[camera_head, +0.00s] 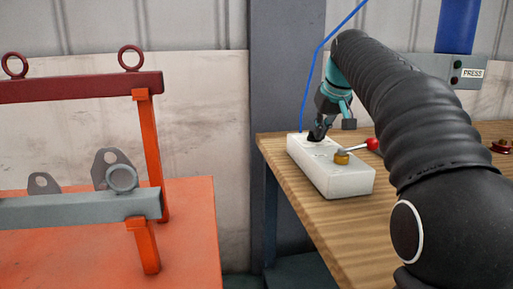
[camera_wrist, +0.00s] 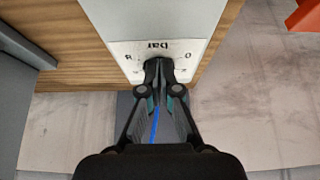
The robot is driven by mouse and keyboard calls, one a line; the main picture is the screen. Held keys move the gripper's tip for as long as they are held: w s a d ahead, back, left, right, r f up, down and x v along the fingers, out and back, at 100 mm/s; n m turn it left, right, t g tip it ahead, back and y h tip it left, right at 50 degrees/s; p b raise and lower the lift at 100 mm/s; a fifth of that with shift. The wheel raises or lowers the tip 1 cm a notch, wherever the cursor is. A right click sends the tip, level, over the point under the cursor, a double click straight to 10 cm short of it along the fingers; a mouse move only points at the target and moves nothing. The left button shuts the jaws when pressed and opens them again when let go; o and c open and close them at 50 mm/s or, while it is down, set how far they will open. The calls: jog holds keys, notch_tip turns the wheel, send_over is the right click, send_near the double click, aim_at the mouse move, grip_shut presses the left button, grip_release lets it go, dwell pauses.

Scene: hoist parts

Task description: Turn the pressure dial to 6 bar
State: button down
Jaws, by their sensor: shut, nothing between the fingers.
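The white control box (camera_head: 335,176) sits on the wooden table near its left edge. In the wrist view its white face (camera_wrist: 158,15) carries a plate (camera_wrist: 155,45) with "bar" printed on it, upside down. My gripper (camera_head: 316,136) is at the far left end of the box, at the dark pressure dial. In the wrist view my gripper (camera_wrist: 158,68) has its fingertips together over the dial's place, just below the "bar" mark. The fingers hide the dial, so I cannot tell its pointer's setting. A lever with a red knob (camera_head: 372,144) and a brass base (camera_head: 342,157) stands on the box's near half.
The wooden table (camera_head: 300,205) extends to the right behind my arm. A grey box labelled PRESS (camera_head: 472,73) and a blue cylinder (camera_head: 458,25) are at the back right. A blue hose (camera_head: 318,55) hangs behind the gripper. Orange stands with lifting beams (camera_head: 85,86) are at left.

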jog(key=shift+s+r, duration=0.15)
jog(key=shift+s, duration=0.05)
jog(key=shift+d+r+p, duration=0.1)
jog(key=shift+r+p, duration=0.8)
jog(key=shift+r, duration=1.95)
